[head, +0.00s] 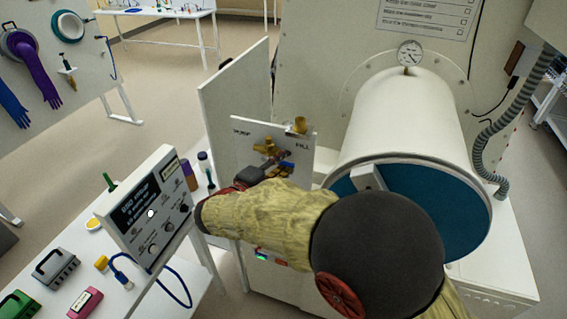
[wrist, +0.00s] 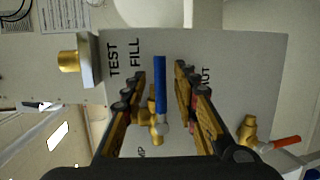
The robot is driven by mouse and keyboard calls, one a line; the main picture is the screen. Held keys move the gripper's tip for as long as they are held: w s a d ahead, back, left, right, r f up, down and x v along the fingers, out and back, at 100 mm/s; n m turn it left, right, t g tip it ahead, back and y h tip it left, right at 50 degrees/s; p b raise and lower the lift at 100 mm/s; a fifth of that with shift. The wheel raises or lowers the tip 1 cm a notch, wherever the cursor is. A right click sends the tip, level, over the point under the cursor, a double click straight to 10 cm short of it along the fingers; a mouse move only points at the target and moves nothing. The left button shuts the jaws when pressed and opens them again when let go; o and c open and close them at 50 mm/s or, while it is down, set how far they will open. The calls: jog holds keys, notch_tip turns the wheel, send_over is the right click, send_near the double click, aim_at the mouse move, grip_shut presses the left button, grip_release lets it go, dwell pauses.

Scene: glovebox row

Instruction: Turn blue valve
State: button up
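The blue valve (wrist: 160,84) is a straight blue lever on a brass body, mounted on a pale panel (wrist: 230,60) lettered FILL. In the wrist view the lever lies between the two fingers of my gripper (wrist: 159,82), with a gap on each side. The gripper is open around it; I see no contact. In the head view a small part of the blue lever (head: 287,165) shows just beyond my gripper (head: 268,172), whose arm hides the lower panel.
A brass valve with a red-orange handle (wrist: 285,143) sits right of the fingers in the wrist view. A brass fitting (wrist: 68,62) is left. In the head view, a white cylinder chamber (head: 405,120) stands right, and a control box (head: 148,208) stands left of my arm.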

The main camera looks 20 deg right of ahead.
jog(key=v, duration=1.1)
jog(key=shift+a, duration=0.15)
jog(key=shift+s, duration=0.15)
jog(key=s+d+f+g+y+b, duration=0.25)
jog(key=s+f+g+y, duration=0.5)
jog(key=s+f, duration=0.65)
jog(key=s+d+r+m+t+y+b, duration=0.3)
jog(key=s+d+r+m+y+b, duration=0.1)
jog(key=s+d+r+m, duration=0.3)
jog(key=shift+s+r+m+y, duration=0.35)
jog(key=shift+s+r+m, duration=0.45)
jog(key=shift+s+r, duration=0.05)
jog(key=shift+d, duration=0.15)
